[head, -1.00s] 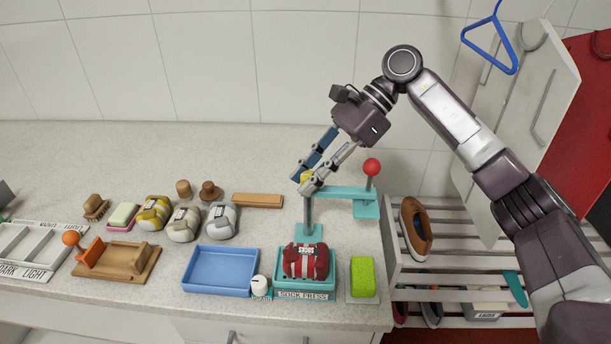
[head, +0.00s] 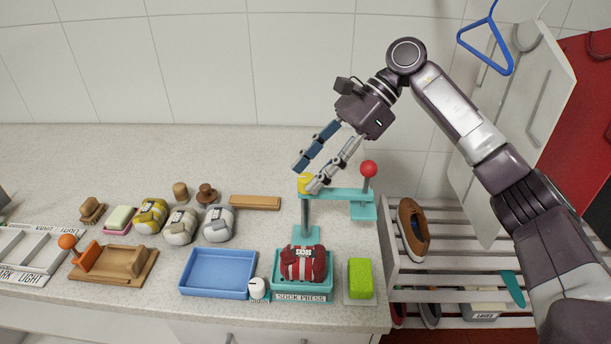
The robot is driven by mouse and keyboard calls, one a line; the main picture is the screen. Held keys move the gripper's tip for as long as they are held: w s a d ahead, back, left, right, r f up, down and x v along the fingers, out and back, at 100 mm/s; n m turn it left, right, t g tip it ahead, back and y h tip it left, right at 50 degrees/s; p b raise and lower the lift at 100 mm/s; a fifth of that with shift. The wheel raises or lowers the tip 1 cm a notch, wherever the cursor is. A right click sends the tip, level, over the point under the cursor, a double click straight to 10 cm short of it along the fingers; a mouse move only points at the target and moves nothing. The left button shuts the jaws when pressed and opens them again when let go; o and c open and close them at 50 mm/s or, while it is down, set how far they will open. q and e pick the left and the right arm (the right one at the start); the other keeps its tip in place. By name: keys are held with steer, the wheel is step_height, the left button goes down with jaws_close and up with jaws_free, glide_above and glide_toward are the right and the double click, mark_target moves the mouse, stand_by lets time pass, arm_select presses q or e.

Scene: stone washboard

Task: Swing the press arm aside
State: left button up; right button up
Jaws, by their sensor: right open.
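The teal press arm (head: 341,194) reaches right from the top of its post (head: 306,217), with a red ball knob (head: 369,169) and a teal press plate (head: 362,211) at its right end. A yellow cap (head: 304,183) tops the post. Below, the teal sock press tray (head: 302,296) holds a red-and-white striped sock bundle (head: 303,262); the arm is not over it. My right gripper (head: 306,178) is open at the post top, its fingers around or just beside the yellow cap; I cannot tell whether they touch it. My left gripper is not in view.
A blue tray (head: 218,275) lies left of the press and a green sponge (head: 360,277) lies right. A slatted shoe rack (head: 450,262) stands right of the counter.

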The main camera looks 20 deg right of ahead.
steer(key=v, duration=1)
